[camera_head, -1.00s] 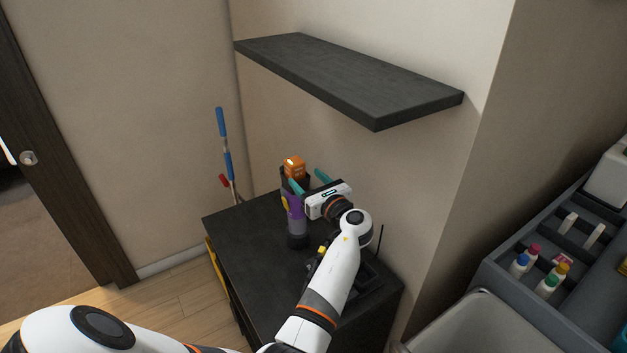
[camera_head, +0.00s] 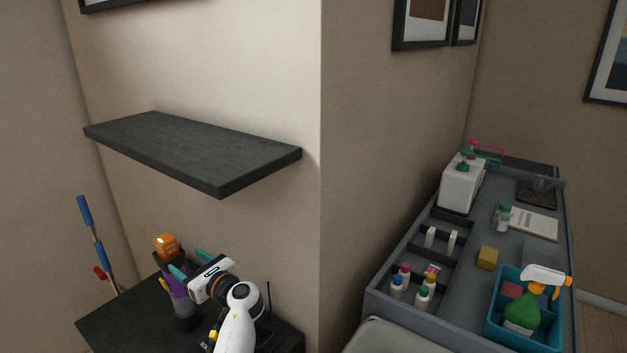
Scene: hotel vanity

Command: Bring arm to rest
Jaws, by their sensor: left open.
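My left gripper (camera_head: 188,263) is at the lower left, above the dark cabinet top. Its white wrist and arm come up from the bottom edge. Its two teal-tipped fingers are spread apart, close to a purple and grey upright device (camera_head: 179,299) with an orange top (camera_head: 166,245). I cannot tell whether the fingers touch the device. My right gripper is not in view.
A dark wall shelf (camera_head: 193,151) juts out above the left gripper. The dark cabinet (camera_head: 113,325) stands below. At right, a grey cart (camera_head: 459,259) holds bottles, a white box (camera_head: 461,184), a yellow sponge (camera_head: 487,258) and a teal caddy (camera_head: 499,323) with a spray bottle (camera_head: 524,309).

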